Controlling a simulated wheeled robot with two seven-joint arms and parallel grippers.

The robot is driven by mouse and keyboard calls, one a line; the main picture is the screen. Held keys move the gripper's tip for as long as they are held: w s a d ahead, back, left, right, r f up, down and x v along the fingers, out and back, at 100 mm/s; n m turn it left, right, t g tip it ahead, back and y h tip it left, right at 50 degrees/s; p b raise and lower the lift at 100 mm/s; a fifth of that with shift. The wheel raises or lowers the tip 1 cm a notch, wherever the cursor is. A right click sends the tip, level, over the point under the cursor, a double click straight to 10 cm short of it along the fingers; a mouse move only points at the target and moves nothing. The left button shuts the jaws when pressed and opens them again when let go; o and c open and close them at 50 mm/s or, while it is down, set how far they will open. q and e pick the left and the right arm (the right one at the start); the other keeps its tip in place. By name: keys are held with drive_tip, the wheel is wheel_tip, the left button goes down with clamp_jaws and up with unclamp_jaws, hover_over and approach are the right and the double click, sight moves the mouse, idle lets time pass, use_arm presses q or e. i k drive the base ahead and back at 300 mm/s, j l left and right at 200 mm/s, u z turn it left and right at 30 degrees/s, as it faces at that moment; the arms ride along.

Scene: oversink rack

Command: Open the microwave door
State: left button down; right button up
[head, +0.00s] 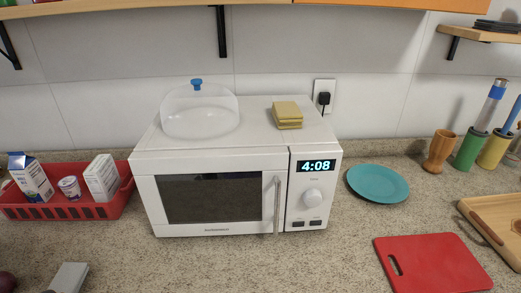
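The white microwave (215,165) stands on the speckled counter against the tiled wall. Its door (212,198), with a dark window, looks closed flush with the front. A vertical silver handle (277,206) is on the door's right edge, beside the panel with a 4:08 display and a round knob (313,197). No gripper is at the handle. A light grey block at the bottom left edge may be part of my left gripper (68,278); it is cut off, and its fingers cannot be made out. My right gripper is not in view.
A clear dome (200,112) and yellow sponges (287,114) sit on the microwave. A red basket (65,206) with cartons stands left. A teal plate (378,184) and red cutting board (432,263) lie right. The counter directly before the microwave is clear.

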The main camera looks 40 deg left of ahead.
sight(196, 193)
drive_tip(key=u, duration=0.75)
